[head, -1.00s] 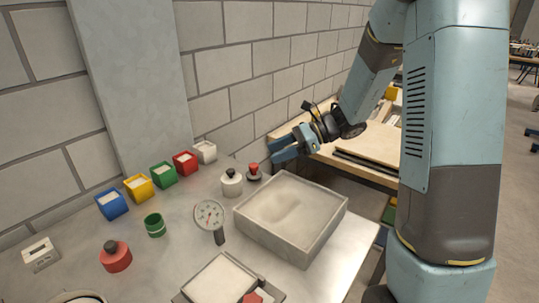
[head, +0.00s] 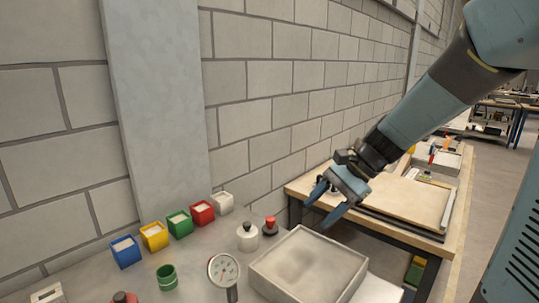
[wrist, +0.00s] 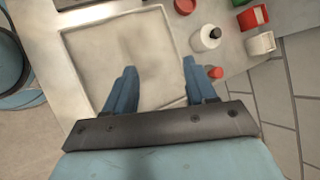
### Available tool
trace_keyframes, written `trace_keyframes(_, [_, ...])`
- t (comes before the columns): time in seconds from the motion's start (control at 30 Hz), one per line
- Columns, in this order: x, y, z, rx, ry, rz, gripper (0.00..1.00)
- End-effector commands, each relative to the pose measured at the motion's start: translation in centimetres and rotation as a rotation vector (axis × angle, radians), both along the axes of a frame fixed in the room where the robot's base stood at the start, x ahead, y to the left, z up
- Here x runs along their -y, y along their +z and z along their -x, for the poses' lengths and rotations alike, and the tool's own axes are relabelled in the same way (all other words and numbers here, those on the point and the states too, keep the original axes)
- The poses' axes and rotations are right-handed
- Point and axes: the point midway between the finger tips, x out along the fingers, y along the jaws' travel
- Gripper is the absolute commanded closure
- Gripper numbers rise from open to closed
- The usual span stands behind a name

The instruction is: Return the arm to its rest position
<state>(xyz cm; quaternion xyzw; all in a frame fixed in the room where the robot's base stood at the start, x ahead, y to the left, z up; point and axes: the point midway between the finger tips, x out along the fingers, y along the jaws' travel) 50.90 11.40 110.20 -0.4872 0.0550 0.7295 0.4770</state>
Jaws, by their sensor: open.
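My gripper (head: 322,208) is open and empty. In the head view it hangs in the air on the right, its blue fingers pointing down and to the left near the back right of the sandbed (head: 355,290). My arm reaches in from the upper right corner. In the wrist view my gripper's two fingers (wrist: 158,82) are spread apart with nothing between them, and the sandbed (wrist: 160,25) lies below and ahead of them. The sand in it has a shallow hollow.
Blue, yellow, green, red and white boxes stand along the wall. A white jar (head: 247,238), a red-topped item (head: 270,226), a dial gauge (head: 223,269) and a green cup (head: 167,277) stand near the sandbed. A wooden workbench (head: 395,195) lies behind my gripper.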

Motion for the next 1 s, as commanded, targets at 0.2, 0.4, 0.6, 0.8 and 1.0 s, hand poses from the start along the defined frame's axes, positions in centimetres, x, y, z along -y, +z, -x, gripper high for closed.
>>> trace_keyframes(0.2, [2.5,1.8,3.5,0.212,0.153,0.172,0.44])
trace_keyframes(0.4, [4.9,3.2,6.2,0.397,0.292,0.339,0.44])
trace_keyframes(0.6, [7.5,4.7,8.6,0.572,0.426,0.519,0.44])
trace_keyframes(0.8, [9.8,6.3,10.5,0.720,0.547,0.694,0.44])
trace_keyframes(1.0, [11.1,7.2,11.6,0.795,0.615,0.799,0.44])
